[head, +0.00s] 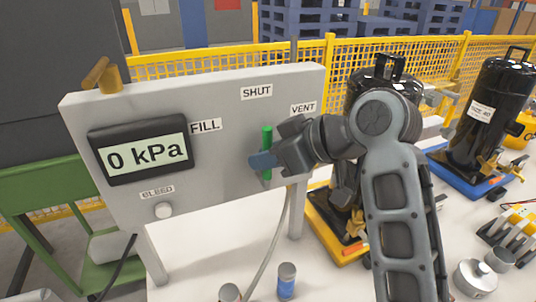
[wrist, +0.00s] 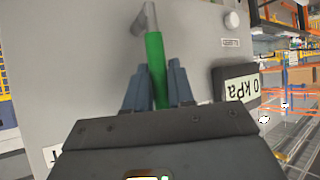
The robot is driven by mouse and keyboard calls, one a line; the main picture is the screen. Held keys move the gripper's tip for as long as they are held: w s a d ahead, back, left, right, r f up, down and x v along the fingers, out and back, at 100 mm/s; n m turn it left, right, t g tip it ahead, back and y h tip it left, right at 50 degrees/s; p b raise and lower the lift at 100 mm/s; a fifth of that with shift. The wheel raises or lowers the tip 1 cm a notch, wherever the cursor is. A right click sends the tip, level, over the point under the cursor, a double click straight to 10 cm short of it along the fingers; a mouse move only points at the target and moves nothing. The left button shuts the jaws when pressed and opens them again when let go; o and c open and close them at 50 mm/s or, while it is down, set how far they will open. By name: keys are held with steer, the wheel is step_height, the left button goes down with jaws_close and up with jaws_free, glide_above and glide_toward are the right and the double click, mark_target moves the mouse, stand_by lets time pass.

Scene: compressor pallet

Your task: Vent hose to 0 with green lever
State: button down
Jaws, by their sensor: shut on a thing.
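The grey panel (head: 225,160) carries a display (head: 146,152) that reads 0 kPa. The labels FILL, SHUT, VENT and BLEED are on the panel. The green lever (head: 267,145) stands near upright below and between the SHUT and VENT labels. My gripper (head: 264,160) is shut on the lever, seen from the side in the head view. In the wrist view the green lever (wrist: 156,62) runs between the two blue-grey fingers. The lever's pivot is hidden in the head view by my gripper. A grey hose (head: 272,240) hangs below the panel.
A white bleed knob (head: 164,210) is at the panel's lower left. Black compressors (head: 487,105) stand on the right, one partly behind my arm. A blue-labelled can (head: 287,280) and metal parts (head: 475,276) stand on the white table. A yellow fence (head: 220,80) runs behind.

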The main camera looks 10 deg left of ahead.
steer(key=c, duration=1.3)
jaws_free()
steer(key=shift+c, duration=0.2)
steer(key=v, duration=0.7)
steer(key=shift+s+d+r+b, duration=0.2)
steer(key=shift+d+b, duration=0.05)
steer(key=shift+b, duration=0.2)
